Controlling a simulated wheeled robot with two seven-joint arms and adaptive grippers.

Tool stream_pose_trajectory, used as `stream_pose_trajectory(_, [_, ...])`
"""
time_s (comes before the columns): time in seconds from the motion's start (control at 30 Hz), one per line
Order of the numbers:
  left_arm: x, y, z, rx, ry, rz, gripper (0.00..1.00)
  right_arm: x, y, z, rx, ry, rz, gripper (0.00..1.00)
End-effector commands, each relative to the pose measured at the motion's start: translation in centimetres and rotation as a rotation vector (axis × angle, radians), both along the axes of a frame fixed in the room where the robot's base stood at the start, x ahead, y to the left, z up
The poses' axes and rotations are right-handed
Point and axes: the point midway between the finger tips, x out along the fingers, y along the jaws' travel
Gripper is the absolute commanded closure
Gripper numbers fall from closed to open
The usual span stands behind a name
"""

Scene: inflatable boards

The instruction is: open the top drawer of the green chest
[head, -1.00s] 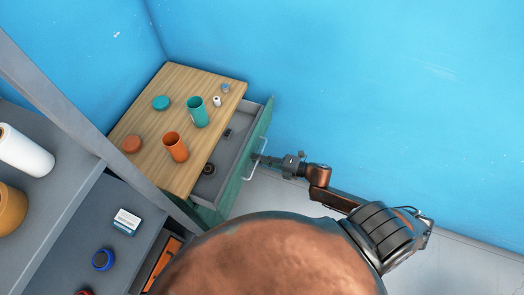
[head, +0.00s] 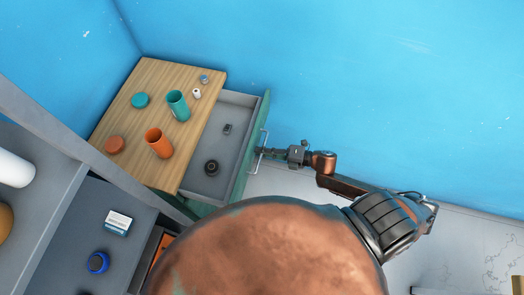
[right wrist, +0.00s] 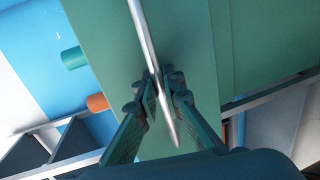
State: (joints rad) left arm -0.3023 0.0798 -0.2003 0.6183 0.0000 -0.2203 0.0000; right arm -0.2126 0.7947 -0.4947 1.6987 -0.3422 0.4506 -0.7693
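The green chest (head: 200,209) with a wooden top (head: 172,76) stands against the blue wall in the head view. Its top drawer (head: 258,115) is pulled well out, and its grey inside shows. A metal bar handle (head: 263,138) is on the drawer front; it also shows in the right wrist view (right wrist: 144,35). My right gripper (head: 262,152) is at the handle, and in the right wrist view its two fingers (right wrist: 164,88) close around the bar. My left gripper is not in view.
An orange cup (head: 159,146), a teal cup (head: 179,108) and lids stand on the chest. The drawer holds a black round item (head: 211,168) and a small dark item (head: 227,129). A grey shelf (head: 45,215) stands at left.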

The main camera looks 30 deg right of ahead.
Motion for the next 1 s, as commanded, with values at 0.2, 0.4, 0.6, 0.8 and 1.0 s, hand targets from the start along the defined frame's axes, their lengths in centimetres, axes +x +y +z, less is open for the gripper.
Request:
stream_pose_trajectory(0.2, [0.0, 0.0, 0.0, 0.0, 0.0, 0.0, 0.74, 0.0, 0.0, 0.0, 0.001, 0.001, -0.001, 0.85])
stream_pose_trajectory(0.4, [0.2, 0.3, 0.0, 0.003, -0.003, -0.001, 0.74, -0.3, -0.3, 0.0, 0.0, 0.001, -0.001, 0.85])
stream_pose_trajectory(0.6, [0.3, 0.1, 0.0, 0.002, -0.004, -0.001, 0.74, -2.3, -2.3, 0.5, -0.002, 0.003, -0.002, 0.85])
stream_pose_trajectory(0.8, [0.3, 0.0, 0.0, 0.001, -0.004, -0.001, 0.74, -5.2, -5.3, 1.3, -0.002, 0.003, -0.002, 0.85])
stream_pose_trajectory(1.0, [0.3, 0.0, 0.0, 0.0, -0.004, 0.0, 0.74, -7.4, -7.5, 2.0, -0.001, 0.002, -0.002, 0.85])
